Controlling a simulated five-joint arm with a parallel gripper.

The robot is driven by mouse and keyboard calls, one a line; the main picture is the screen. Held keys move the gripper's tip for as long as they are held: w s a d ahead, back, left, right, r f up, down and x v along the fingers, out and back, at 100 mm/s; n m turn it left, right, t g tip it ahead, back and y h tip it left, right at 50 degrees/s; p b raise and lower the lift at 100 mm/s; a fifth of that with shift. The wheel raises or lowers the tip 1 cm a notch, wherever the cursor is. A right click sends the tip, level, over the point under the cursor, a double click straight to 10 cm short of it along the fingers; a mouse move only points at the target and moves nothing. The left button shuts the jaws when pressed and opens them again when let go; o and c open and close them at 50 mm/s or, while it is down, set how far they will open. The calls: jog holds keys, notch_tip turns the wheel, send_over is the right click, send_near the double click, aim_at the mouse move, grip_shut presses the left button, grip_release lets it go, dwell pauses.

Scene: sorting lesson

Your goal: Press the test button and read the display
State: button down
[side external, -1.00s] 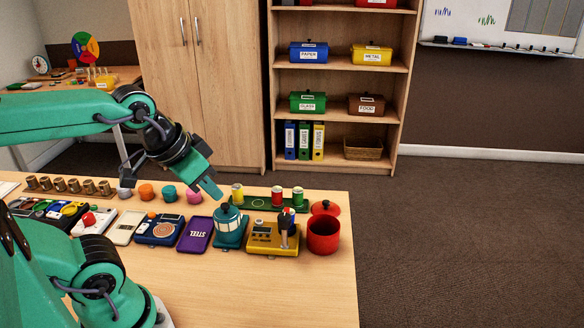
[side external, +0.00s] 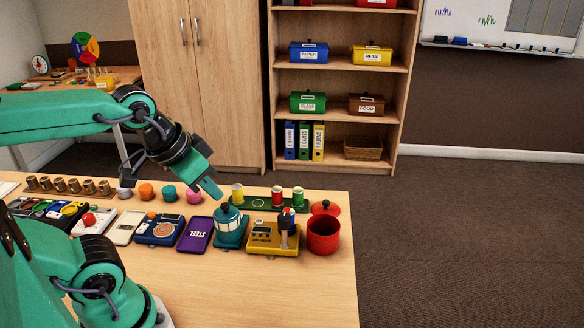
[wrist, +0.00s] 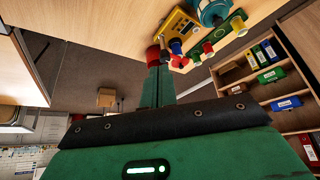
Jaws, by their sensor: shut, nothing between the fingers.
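In the wrist view the gripper (wrist: 158,88) reaches toward the table's edge. A yellow device (side external: 262,246) with small dark panels and a grey upright part stands right of the middle; it also shows in the wrist view (wrist: 176,24). A white block with a red button (side external: 89,218) is at the left. I cannot tell which button is the test button, and no display reading is legible.
A teal lidded piece (side external: 230,226) stands left of the yellow device, and a red pot (side external: 323,236) stands right. A purple STEEL case (side external: 196,234) lies nearby. A green rack (side external: 260,203) with several small cans is behind. The table's front (side external: 250,295) is clear.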

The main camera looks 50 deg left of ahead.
jog(key=shift+w, duration=0.1)
dwell(0.6)
jog(key=m+t+y, duration=0.3)
jog(key=m, duration=0.2)
send_over(259, 222)
jog(key=s, duration=0.1)
notch_tip(259, 222, down, 11)
jog(key=shift+f, duration=0.2)
jog(key=shift+f, duration=0.15)
jog(key=shift+f, duration=4.25)
